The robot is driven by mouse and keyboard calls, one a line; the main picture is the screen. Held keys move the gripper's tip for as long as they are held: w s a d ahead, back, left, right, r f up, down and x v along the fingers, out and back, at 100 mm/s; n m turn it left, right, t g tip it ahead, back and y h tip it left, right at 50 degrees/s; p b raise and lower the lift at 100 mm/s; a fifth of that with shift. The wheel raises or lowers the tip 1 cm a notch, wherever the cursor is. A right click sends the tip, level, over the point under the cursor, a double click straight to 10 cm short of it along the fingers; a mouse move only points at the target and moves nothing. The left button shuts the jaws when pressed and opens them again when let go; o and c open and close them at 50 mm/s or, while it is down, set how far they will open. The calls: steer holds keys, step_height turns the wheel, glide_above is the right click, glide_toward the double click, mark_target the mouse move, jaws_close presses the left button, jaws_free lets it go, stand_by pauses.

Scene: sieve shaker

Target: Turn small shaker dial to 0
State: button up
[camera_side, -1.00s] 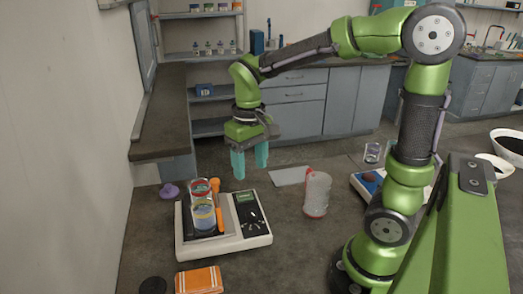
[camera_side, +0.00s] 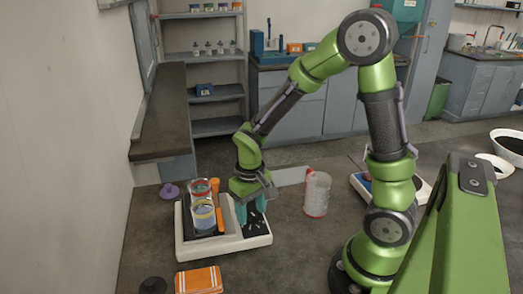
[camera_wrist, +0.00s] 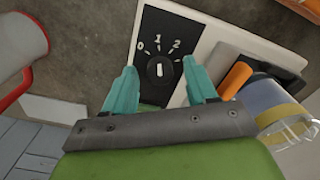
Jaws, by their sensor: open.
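The shaker (camera_side: 222,243) is a white box with a black panel on its right part in the side view. In the wrist view the small dial (camera_wrist: 160,71) is a round black knob with a white mark on a black panel (camera_wrist: 150,25). Labels 0, 1 and 2 fan out around it, with 0 on the left. The mark stands nearly upright, towards the 1. My gripper (camera_wrist: 159,67) is open, with one teal finger on each side of the dial and gaps between. In the side view my gripper (camera_side: 251,209) points down over the panel and hides the dial.
A clear jug (camera_side: 316,195) with a red handle stands to the right. An orange box (camera_side: 199,280) lies in front.

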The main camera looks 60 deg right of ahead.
steer(key=c, duration=1.1)
steer(key=shift+o, duration=0.2)
steer(key=shift+n, duration=0.4)
steer(key=n, duration=0.3)
steer(key=shift+n, duration=2.1)
steer(key=shift+r, duration=0.1)
steer(key=o, duration=1.1)
steer(key=shift+c, duration=0.2)
